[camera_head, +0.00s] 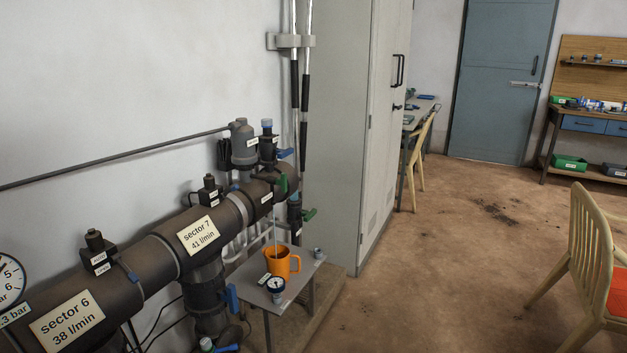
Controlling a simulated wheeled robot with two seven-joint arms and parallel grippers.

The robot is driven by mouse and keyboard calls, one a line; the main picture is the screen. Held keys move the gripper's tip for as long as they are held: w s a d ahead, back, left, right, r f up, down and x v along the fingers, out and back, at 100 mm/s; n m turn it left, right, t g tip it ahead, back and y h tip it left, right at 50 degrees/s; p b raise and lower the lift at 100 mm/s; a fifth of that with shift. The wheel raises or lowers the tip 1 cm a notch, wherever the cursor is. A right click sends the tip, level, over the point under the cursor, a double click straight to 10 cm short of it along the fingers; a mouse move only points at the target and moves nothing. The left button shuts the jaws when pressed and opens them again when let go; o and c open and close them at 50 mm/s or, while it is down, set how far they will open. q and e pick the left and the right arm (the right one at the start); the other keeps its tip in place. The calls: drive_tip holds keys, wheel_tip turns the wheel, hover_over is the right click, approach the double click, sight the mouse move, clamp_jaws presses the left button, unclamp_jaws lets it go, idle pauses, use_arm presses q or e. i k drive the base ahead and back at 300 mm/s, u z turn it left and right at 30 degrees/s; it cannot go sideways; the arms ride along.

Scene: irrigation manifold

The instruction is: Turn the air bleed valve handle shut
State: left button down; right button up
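A dark grey pipe manifold (150,270) runs along the left wall, with sign plates for sector 6 and sector 7. At its far end stand a grey capped canister (243,143) and a blue-topped fitting (267,140); their small labels are unreadable. A blue lever (284,154) sticks out beside the fitting. A green handle (283,182) hangs at the pipe end and another green handle (309,214) sits lower. I cannot tell for certain which one is the air bleed valve handle. Neither of my grippers is in view.
Below the pipe end, a small grey table (250,268) holds an orange jug (282,262) and a gauge (275,285). A thin line reaches down into the jug. A tall grey cabinet (340,130) stands behind. A chair (585,250) is at right; the middle floor is clear.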

sight(282, 182)
drive_tip(key=z, duration=0.35)
drive_tip(key=i, duration=0.9)
drive_tip(key=u, duration=0.1)
